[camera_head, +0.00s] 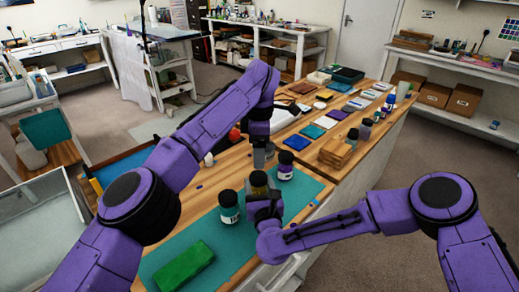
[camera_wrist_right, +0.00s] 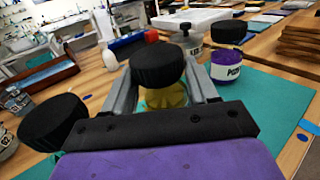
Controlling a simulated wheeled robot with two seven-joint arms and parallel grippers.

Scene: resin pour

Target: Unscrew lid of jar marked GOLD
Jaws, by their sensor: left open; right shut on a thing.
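The jar with gold contents (camera_head: 257,187) stands on the teal mat, partly hidden by my right gripper (camera_head: 262,200). Its black lid (camera_wrist_right: 157,64) is on, and its gold body (camera_wrist_right: 166,97) shows below in the right wrist view. No GOLD lettering is readable. My right gripper (camera_wrist_right: 163,97) is shut on this jar, with a grey finger on each side of the body. My left gripper (camera_head: 263,157) points down, open, close above or just behind the jar. Whether it touches the lid I cannot tell.
A black-lidded jar (camera_head: 229,207) stands to the left and a purple jar (camera_head: 285,166) to the right, both close. A green block (camera_head: 184,265) lies on the teal mat (camera_head: 224,238) near the front. Wooden pieces (camera_head: 335,152) are stacked further right.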

